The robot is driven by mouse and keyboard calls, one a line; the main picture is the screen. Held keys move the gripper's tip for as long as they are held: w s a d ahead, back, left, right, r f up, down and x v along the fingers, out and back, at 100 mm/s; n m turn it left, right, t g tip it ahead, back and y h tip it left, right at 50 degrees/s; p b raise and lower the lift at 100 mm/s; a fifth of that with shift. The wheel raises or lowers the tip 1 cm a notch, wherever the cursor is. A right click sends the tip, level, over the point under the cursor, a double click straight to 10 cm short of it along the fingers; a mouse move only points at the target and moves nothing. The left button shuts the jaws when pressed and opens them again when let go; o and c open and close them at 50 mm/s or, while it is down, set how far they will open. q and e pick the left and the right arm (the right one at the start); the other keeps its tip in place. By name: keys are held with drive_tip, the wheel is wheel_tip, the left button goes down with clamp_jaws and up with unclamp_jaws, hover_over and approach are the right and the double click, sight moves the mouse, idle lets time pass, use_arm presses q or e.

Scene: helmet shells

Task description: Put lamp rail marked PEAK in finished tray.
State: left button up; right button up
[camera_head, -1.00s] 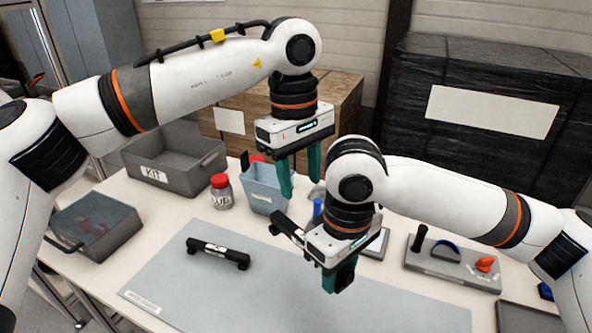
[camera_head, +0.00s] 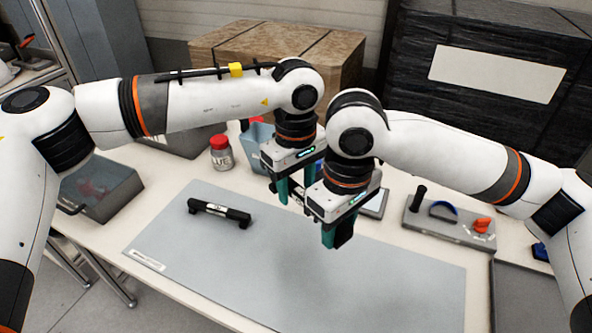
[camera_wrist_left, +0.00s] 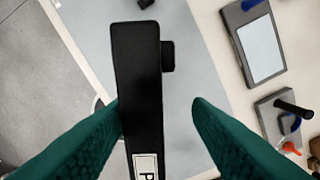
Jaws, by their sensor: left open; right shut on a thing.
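My right gripper (camera_head: 336,236) is shut on a black lamp rail (camera_wrist_left: 139,75), held above the grey mat. In the left wrist view the rail's white label shows a "P"; the rest is cut off. My left gripper (camera_head: 297,185) is open, with its green fingers (camera_wrist_left: 158,104) on either side of the rail. The rail is nearer the left finger in that view; I cannot tell if they touch. In the head view the grippers hide most of this rail. A second black rail (camera_head: 219,212) with a small pale label lies on the mat. No tray is readably marked as finished.
The grey mat (camera_head: 200,265) is mostly clear. A grey tray (camera_head: 515,305) is at the lower right, a bin (camera_head: 112,200) at the left. A red-lidded jar (camera_head: 221,158) and a blue container (camera_head: 250,150) stand behind. A fixture board (camera_head: 450,232) is at the right.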

use_arm(q)
clamp_jaws()
use_arm(e)
drive_tip(key=o, duration=1.1)
